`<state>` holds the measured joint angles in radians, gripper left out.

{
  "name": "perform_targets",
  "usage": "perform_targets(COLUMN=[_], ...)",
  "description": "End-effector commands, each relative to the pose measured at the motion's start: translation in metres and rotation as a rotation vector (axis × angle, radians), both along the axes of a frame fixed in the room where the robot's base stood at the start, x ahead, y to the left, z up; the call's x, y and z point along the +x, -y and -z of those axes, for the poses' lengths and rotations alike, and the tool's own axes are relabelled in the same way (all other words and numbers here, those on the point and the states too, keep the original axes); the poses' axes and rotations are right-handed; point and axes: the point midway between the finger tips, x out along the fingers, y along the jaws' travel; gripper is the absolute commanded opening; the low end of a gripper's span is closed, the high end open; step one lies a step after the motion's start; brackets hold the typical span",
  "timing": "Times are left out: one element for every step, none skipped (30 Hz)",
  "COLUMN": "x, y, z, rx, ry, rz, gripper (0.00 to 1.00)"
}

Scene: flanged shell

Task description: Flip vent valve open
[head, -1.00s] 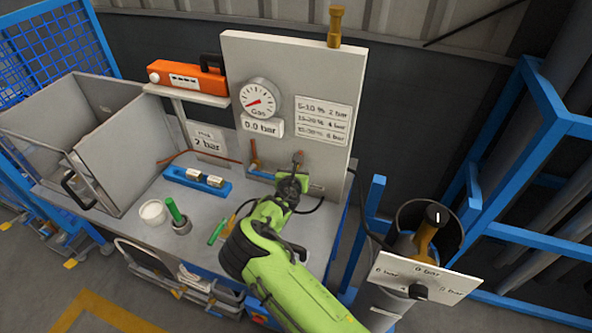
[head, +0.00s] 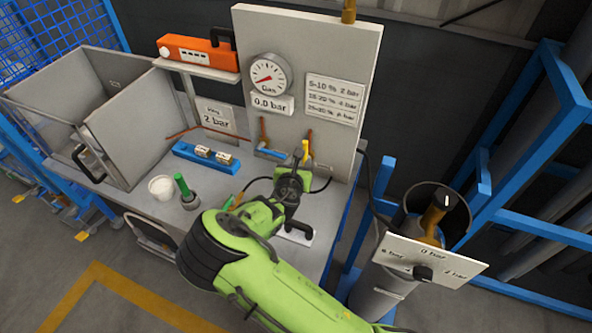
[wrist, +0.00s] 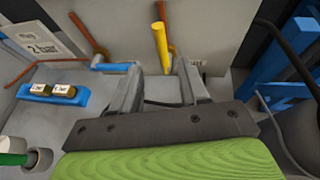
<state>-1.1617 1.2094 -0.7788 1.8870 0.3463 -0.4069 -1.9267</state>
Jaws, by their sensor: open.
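On the upright grey panel (head: 335,45), a yellow lever (head: 306,150) stands nearly upright, in line with a copper pipe (head: 310,137). In the wrist view the yellow lever (wrist: 161,47) shows just beyond my fingers. To its left a blue lever (wrist: 112,67) lies level, across the foot of another copper pipe (wrist: 87,36). No label tells which is the vent valve. My gripper (wrist: 160,84) is open and empty, its fingers apart in front of and below the yellow lever, not visibly touching it. My wrist hides part of the bench in the head view.
A gauge (head: 270,74) above reads 0.0 bar. A blue block (head: 206,157) with small brass-coloured pieces, a white cup (head: 162,188) and a green-handled tool (head: 182,187) stand left on the bench. A gas cylinder with a regulator plate (head: 430,262) stands right.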

Motion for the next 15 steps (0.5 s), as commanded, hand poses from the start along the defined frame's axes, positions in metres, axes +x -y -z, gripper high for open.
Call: perform_targets(x=[-0.012, -0.018, -0.026, -0.03, -0.034, -0.038, -0.04, -0.041, -0.043, -0.043, -0.043, -0.043, -0.043, -0.043, -0.043], y=[-0.003, -0.003, -0.004, -0.005, -0.005, -0.005, -0.005, -0.006, -0.006, -0.006, -0.006, -0.006, -0.005, -0.005, -0.005], z=[-0.004, -0.007, -0.01, -0.012, -0.013, -0.015, -0.016, -0.017, -0.017, -0.018, -0.018, -0.018, -0.018, -0.018, -0.018], rx=[0.001, 0.002, 0.002, 0.001, 0.001, 0.0, 0.0, 0.0, 0.001, 0.001, 0.001, 0.001, 0.001, 0.001, 0.001], ry=[-0.001, -0.001, -0.002, 0.0, -0.001, -0.001, -0.001, -0.001, 0.0, 0.0, 0.0, 0.0, 0.0, 0.0, 0.0], rz=[-0.002, -0.001, -0.001, -0.002, -0.002, -0.001, 0.0, -0.001, -0.001, -0.001, 0.0, 0.0, 0.0, 0.0, 0.0], gripper=[0.44, 0.44, 0.44, 0.44, 0.44, 0.44, 0.44, 0.44, 0.44, 0.44, 0.44, 0.44, 0.44, 0.44, 0.44])
